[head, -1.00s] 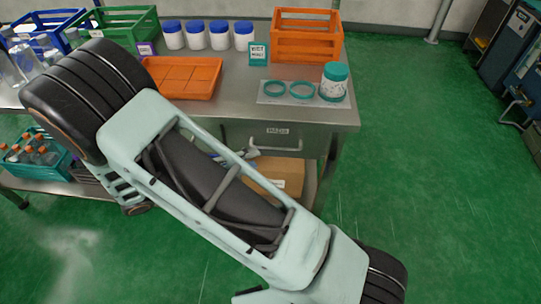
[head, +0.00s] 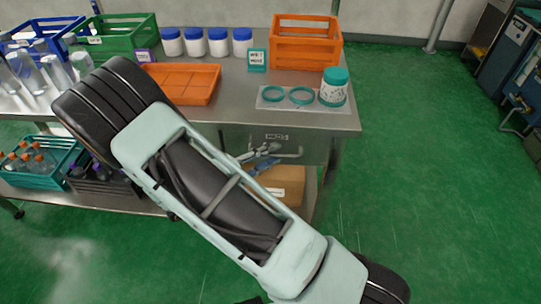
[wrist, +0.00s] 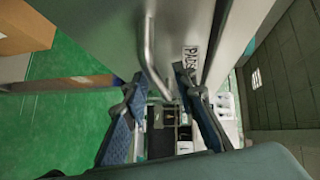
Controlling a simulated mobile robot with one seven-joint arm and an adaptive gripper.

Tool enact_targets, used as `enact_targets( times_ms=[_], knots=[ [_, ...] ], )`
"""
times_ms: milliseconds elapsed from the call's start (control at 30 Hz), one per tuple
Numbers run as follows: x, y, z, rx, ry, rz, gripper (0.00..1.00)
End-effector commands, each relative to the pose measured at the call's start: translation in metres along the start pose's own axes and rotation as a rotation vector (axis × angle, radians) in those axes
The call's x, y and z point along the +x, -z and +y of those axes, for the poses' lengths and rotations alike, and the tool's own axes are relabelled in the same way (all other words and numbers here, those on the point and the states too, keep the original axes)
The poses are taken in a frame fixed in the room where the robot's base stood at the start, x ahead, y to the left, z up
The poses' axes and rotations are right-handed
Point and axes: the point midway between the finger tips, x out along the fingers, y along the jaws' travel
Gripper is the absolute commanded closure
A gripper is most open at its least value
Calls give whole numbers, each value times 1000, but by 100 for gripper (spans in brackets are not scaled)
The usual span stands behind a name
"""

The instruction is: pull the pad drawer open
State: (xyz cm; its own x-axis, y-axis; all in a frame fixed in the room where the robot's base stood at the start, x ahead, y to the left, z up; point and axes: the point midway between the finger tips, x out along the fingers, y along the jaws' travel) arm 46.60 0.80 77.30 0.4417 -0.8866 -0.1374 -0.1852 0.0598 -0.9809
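The pad drawer (head: 235,139) is a grey metal front under the right end of the steel table, with a label reading PADS (head: 277,137). It looks closed. Its bar handle (head: 292,155) runs below the label. My gripper (head: 264,153) is at the handle, partly hidden by my arm in the head view. In the wrist view my gripper (wrist: 156,84) has its two blue-padded fingers apart, with the handle (wrist: 149,60) between the fingertips. I cannot tell whether either finger touches the bar. The drawer label (wrist: 190,66) is beside the right finger.
A cardboard box (head: 283,185) sits on the lower shelf below the drawer. On the table (head: 232,88) stand an orange crate (head: 305,45), an orange tray (head: 185,82), and a teal-lidded jar (head: 334,88) on a mat. The green floor to the right is clear.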

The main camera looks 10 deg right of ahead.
Motion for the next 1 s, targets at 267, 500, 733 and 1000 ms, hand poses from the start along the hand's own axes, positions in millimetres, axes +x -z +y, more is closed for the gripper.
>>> enact_targets(
  times_ms=[267, 500, 733, 1000],
  knots=[
    [2, 0, 0, 0, 0, 0, 75],
    [2, 0, 0, 0, -1, 0, 99],
    [2, 0, 0, 1, 0, 0, 100],
    [0, 2, 0, 0, 0, 0, 100]
  ],
)
